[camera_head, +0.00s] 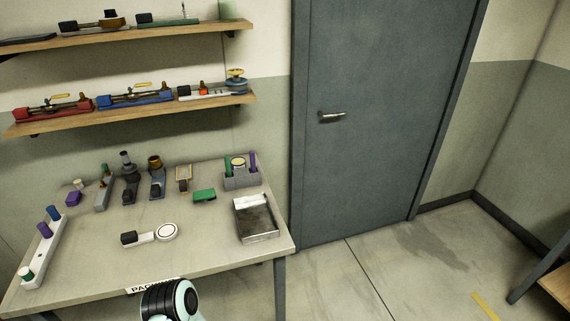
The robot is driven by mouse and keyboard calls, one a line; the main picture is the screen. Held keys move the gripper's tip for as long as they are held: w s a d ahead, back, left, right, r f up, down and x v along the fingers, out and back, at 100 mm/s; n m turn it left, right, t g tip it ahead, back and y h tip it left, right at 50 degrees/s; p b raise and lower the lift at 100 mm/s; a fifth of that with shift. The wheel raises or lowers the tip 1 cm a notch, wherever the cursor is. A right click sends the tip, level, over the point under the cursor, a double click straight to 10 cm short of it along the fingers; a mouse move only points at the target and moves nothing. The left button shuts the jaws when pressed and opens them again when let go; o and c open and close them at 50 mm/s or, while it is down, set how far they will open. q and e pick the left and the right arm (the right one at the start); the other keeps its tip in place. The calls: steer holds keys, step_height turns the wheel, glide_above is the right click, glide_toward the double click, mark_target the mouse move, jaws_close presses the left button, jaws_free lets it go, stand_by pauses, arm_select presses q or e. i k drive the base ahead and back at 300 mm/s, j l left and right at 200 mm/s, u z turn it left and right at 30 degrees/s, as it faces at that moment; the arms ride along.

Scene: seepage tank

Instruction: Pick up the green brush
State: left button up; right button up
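A small green block-like thing (204,195) lies on the table, right of the middle and in front of the grey caddy; it may be the green brush, but its bristles cannot be made out. Another green upright thing (229,164) stands in the left part of the caddy (240,182), beside a purple one. Part of one of my arms, black and pale blue, shows at the bottom edge by the table front. No gripper fingers show in the picture.
The table (90,262) also holds a grey tray (257,221), a white-disc tool (150,234), a white rack (42,250) and several small devices at the back. Two loaded shelves (150,107) hang above. A closed door (375,110) stands right; the floor before it is clear.

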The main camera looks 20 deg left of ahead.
mark_target(226, 158)
steer(key=i+l+z, duration=0.25)
steer(key=z, duration=0.15)
steer(key=i+l+z, duration=0.25)
steer(key=z, duration=0.15)
steer(key=i+z, duration=0.4)
steer(key=i+u, duration=0.35)
steer(key=i+l+u, duration=0.1)
steer(key=i+u, duration=0.3)
steer(key=i+l+u, duration=0.35)
steer(key=i+u, duration=0.15)
steer(key=u, duration=0.25)
steer(key=i+j+u, duration=0.1)
steer(key=u, duration=0.35)
steer(key=i+u, duration=0.2)
steer(key=u, duration=0.2)
steer(key=i+l+u, duration=0.1)
steer(key=u, duration=0.3)
steer(key=i+u, duration=0.1)
steer(key=u, duration=0.3)
steer(key=i+u, duration=0.1)
steer(key=u, duration=0.35)
steer(key=i+l+u, duration=0.1)
steer(key=u, duration=0.3)
steer(key=i+l+u, duration=0.1)
steer(key=u, duration=0.35)
